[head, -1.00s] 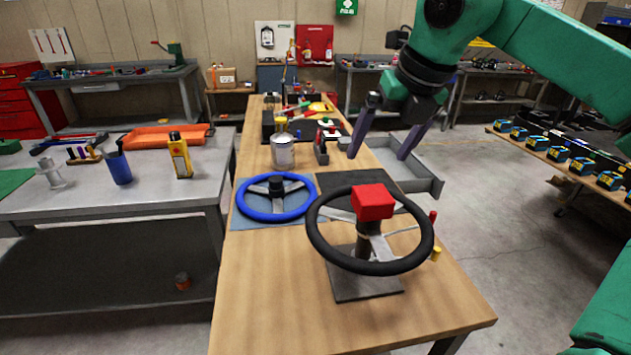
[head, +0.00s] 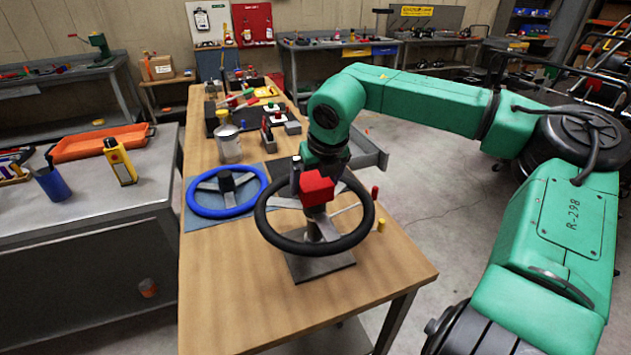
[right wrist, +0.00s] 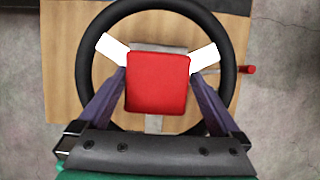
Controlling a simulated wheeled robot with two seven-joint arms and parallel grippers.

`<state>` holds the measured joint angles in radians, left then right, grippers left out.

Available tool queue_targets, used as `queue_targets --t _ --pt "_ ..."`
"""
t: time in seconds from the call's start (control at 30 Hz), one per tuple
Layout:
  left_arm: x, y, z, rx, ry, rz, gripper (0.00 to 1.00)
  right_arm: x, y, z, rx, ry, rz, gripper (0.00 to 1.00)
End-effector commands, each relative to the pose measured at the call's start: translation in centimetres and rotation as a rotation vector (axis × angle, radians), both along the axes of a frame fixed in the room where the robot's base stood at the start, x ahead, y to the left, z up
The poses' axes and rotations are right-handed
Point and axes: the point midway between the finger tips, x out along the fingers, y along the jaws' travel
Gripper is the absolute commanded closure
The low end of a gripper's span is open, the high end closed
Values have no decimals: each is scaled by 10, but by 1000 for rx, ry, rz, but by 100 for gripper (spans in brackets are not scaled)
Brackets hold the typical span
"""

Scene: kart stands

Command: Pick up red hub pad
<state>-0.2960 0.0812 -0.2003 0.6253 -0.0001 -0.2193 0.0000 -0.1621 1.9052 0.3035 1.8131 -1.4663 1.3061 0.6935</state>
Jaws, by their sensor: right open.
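The red hub pad (head: 317,190) is a red block sitting at the middle of the black steering wheel (head: 363,232), which is mounted tilted on a stand. My right gripper (head: 318,178) is low over the wheel from behind, its fingers partly hidden by the pad. In the right wrist view the red pad (right wrist: 157,83) lies between the two spread fingers of the open right gripper (right wrist: 158,76). The fingers are close to its left and right sides; contact cannot be told. My left gripper is not in view.
A blue steering wheel (head: 222,212) lies on a mat to the left of the black one. A metal can (head: 228,146) and trays with parts stand further back on the wooden table (head: 235,300). The table's front is clear. A grey bench (head: 90,215) stands at left.

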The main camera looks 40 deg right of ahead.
Motion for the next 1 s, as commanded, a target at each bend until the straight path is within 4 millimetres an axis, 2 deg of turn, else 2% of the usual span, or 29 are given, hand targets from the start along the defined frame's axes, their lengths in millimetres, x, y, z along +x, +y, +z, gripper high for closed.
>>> queue_targets --t 0.07,0.1,0.23,0.5,0.67,0.77,0.87,1.0 --pt "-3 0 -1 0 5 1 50 0 0 0 0 0 0 0" --pt "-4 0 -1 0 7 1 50 0 0 0 0 0 0 15" --pt "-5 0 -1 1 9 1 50 0 0 0 0 0 0 65" --pt "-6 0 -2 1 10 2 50 0 0 2 0 -1 0 67" --pt "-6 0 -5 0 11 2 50 1 -1 14 -2 -2 -2 67" --pt "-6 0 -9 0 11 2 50 1 -1 34 -4 -5 -2 67" --pt "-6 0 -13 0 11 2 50 1 -1 64 -5 -6 -3 67" --pt "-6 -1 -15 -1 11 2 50 1 -1 125 -6 -6 -4 67"
